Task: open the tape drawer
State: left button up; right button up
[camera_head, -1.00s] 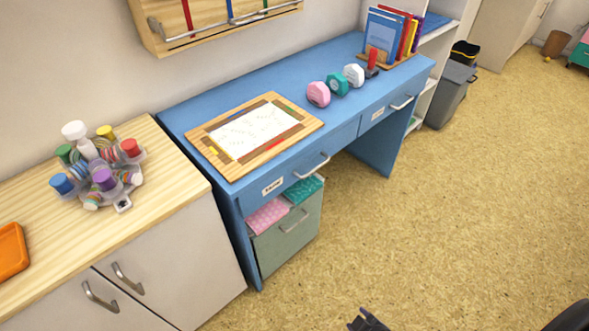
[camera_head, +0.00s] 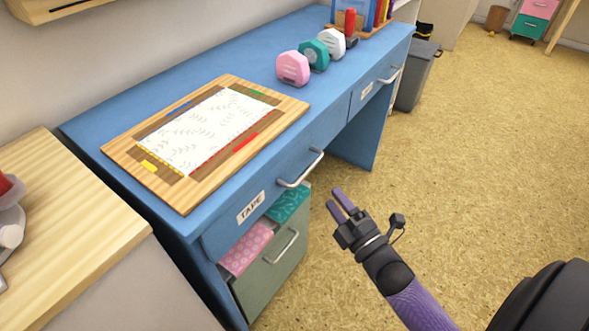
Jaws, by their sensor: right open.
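The tape drawer (camera_head: 273,205) is the wide blue drawer at the near end of the blue desk, with a white label reading TAPE (camera_head: 250,207). It looks shut, its front in line with the desk. Its silver bar handle (camera_head: 303,170) is on the right half of its front. My right gripper (camera_head: 341,200) is open and empty. It shows to the right of and a little below the handle, apart from it, fingers pointing up and left. My left gripper is not in view.
A wooden board with a white sheet (camera_head: 208,128) lies on the blue desktop (camera_head: 200,75). Pink (camera_head: 293,68), teal and white tape dispensers stand behind it. A green file drawer (camera_head: 272,262) with a silver handle is below the tape drawer. Open floor (camera_head: 480,150) lies to the right.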

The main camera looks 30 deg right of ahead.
aim_at(309, 167)
jog(key=w+b, duration=0.1)
jog(key=w, duration=0.2)
jog(key=w+b, duration=0.1)
jog(key=w, duration=0.2)
jog(key=w+r+b, duration=0.1)
jog(key=w, duration=0.3)
jog(key=c, duration=0.5)
grip_shut()
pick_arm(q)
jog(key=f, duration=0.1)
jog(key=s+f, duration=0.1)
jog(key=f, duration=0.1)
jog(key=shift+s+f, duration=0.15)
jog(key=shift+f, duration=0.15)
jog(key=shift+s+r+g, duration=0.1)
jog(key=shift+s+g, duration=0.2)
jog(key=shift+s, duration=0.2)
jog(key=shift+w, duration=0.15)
